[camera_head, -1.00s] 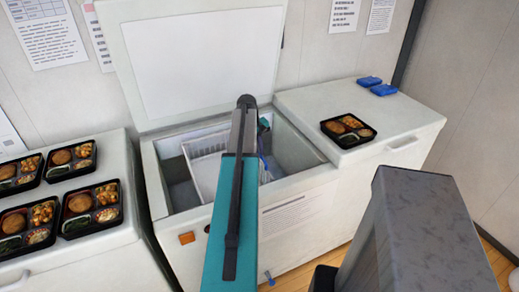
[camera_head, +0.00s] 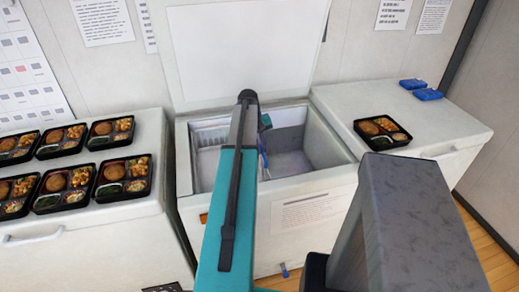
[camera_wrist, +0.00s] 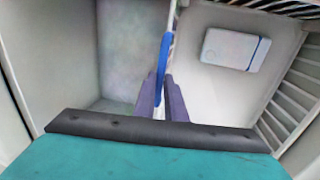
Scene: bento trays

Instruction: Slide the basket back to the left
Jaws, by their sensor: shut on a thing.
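The white ribbed basket (camera_head: 210,136) is at the left end inside the open chest freezer (camera_head: 310,178), partly hidden by my arm. In the wrist view its slatted wall (camera_wrist: 292,98) is on the right. My gripper (camera_wrist: 161,98) is low in the freezer, at the basket's side edge, and is shut on the basket. A thin blue strip (camera_wrist: 164,62) shows between the fingers. In the head view the fingertips are mostly hidden behind my arm.
A white box with a blue end (camera_wrist: 230,48) lies in the basket. Bare freezer floor (camera_head: 292,162) is to the right. Bento trays (camera_head: 122,178) stand on the left counter; one tray (camera_head: 383,131) and blue packs (camera_head: 428,94) are on the right lid.

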